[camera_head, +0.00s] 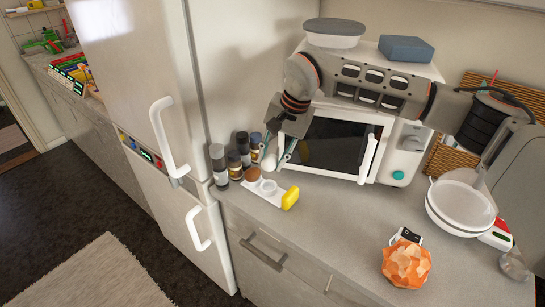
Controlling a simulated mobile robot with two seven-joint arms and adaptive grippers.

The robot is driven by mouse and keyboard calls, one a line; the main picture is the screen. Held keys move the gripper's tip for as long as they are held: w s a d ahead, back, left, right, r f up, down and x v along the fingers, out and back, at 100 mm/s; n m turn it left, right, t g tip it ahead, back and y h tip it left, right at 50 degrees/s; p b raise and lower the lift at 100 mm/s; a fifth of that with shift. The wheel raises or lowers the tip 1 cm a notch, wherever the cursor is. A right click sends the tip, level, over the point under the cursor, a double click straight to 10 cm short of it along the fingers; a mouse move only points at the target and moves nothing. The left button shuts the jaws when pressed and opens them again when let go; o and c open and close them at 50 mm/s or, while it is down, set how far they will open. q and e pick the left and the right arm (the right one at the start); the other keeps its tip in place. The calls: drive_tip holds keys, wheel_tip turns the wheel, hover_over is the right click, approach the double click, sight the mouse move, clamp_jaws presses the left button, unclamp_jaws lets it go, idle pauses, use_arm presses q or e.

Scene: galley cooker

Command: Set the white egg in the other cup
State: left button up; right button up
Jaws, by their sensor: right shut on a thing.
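My right gripper (277,158) reaches in from the right and points down in front of the microwave. It is shut on the white egg (268,162), which is small and partly hidden by the fingers. Below it on the counter is a white egg holder (277,200). A brown egg (252,174) sits at its left end, and an empty-looking white cup (268,187) is beside that. The white egg is held above and behind this cup, apart from it as far as I can tell. My left gripper is not in view.
Several spice jars (218,165) stand left of the holder, by the fridge (150,100). A yellow block (290,198) is at the holder's right end. The microwave (335,140) is behind.

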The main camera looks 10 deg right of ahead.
sight(272, 169)
drive_tip(key=shift+f, duration=0.15)
drive_tip(key=shift+f+b, duration=0.4)
drive_tip(key=shift+f, duration=0.35)
drive_tip(key=shift+f+b, duration=0.55)
drive_tip(key=shift+f, duration=0.6)
drive_tip(key=shift+f, duration=0.15)
drive_tip(key=shift+f+b, duration=0.3)
drive_tip(key=shift+f, duration=0.2)
drive_tip(key=shift+f+b, duration=0.3)
drive_tip(key=shift+f, duration=0.25)
drive_tip(key=shift+f, duration=0.35)
idle(0.5)
